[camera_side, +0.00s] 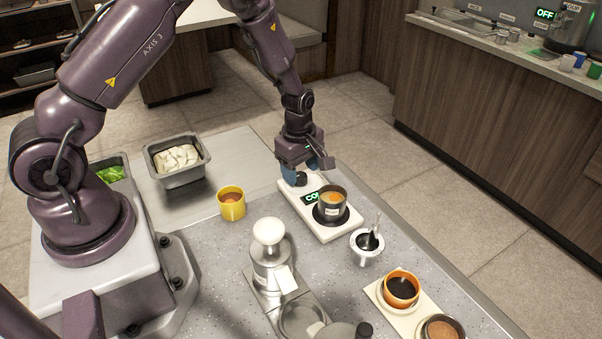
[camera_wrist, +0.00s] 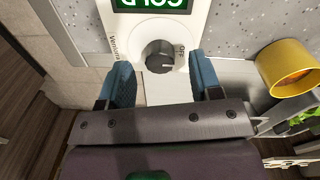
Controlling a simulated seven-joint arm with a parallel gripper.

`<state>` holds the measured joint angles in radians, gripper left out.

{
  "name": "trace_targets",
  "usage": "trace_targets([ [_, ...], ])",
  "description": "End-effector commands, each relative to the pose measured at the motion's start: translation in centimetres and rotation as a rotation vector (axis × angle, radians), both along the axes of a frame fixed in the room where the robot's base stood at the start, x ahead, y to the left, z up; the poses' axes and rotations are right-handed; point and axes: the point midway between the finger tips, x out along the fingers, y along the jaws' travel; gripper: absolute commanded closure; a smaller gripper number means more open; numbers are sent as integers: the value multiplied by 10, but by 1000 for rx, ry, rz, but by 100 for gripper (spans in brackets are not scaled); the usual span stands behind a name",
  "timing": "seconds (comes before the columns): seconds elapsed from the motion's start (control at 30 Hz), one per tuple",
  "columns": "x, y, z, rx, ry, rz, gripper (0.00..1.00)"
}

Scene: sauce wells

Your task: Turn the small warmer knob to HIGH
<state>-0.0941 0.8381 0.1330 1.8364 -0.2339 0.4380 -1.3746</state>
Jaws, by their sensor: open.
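The small warmer (camera_side: 328,226) is a white slab on the grey counter, with a dark pot of orange-brown sauce (camera_side: 333,199) standing on its round plate. Its green display, partly hidden in the side view, shows upside down as COLD in the wrist view (camera_wrist: 152,4). The dark round knob (camera_wrist: 159,56) sits at the warmer's end, its light pointer mark toward the right and slightly down. In the side view the knob (camera_side: 301,179) is partly hidden by my gripper. My gripper (camera_wrist: 165,80) is open, its blue fingertips on either side of the knob's near edge. I cannot tell whether they touch it.
A yellow cup (camera_side: 231,204) stands left of the warmer, and a metal container with dark utensils (camera_side: 367,246) stands to its right. A second slab with an orange cup (camera_side: 401,289) lies at front right.

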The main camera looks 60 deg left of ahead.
Motion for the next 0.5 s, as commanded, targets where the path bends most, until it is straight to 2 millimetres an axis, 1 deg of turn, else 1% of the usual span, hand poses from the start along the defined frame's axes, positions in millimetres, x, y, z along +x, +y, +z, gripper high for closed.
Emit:
trace_targets([
  [0.03,0,1,-7,0,1,1,41],
  [0.2,1,1,-17,0,-1,1,41],
  [0.47,1,1,-19,0,-2,0,41],
  [0.5,1,1,-18,0,-2,0,44],
])
